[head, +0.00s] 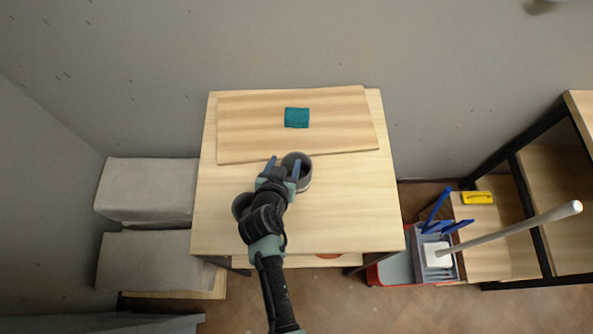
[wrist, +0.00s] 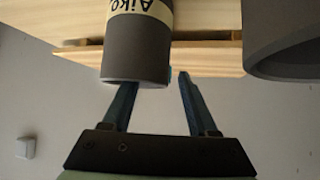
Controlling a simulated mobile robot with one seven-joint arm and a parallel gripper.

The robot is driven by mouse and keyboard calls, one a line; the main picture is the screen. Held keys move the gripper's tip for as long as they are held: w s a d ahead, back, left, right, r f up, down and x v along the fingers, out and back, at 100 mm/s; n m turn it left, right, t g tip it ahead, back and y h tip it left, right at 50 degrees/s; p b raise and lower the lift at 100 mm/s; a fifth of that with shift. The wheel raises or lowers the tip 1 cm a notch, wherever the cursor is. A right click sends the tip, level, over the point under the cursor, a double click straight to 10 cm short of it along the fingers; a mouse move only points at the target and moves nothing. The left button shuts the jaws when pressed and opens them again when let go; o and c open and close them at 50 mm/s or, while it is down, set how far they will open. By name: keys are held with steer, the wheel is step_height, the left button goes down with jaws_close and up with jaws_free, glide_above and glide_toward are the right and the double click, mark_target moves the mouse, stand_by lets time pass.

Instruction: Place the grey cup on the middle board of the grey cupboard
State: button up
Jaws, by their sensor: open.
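A grey cup (head: 302,158) with a pale band stands on the wooden table (head: 345,205), by the front edge of a board. In the wrist view this cup (wrist: 138,50) shows a cream label reading "Aiko". My gripper (head: 284,165) is open at the cup. In the wrist view its two blue fingers (wrist: 158,80) reach toward the cup's rim, the left one partly hidden by the cup. I cannot tell whether the fingers touch it. A second grey cup (head: 239,204) stands to the left, partly behind my arm; it looms large in the wrist view (wrist: 285,45). No grey cupboard is clearly in view.
A wooden board (head: 245,125) with a teal cloth (head: 297,117) lies at the table's back. Grey blocks (head: 148,190) stand left. At right are a cleaning cart (head: 395,269) with a long pole (head: 515,226), a black-framed shelf (head: 525,215) and a yellow item (head: 477,197). The table's right side is clear.

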steer(key=shift+w+f, duration=0.2)
jaws_close()
stand_by(1.4)
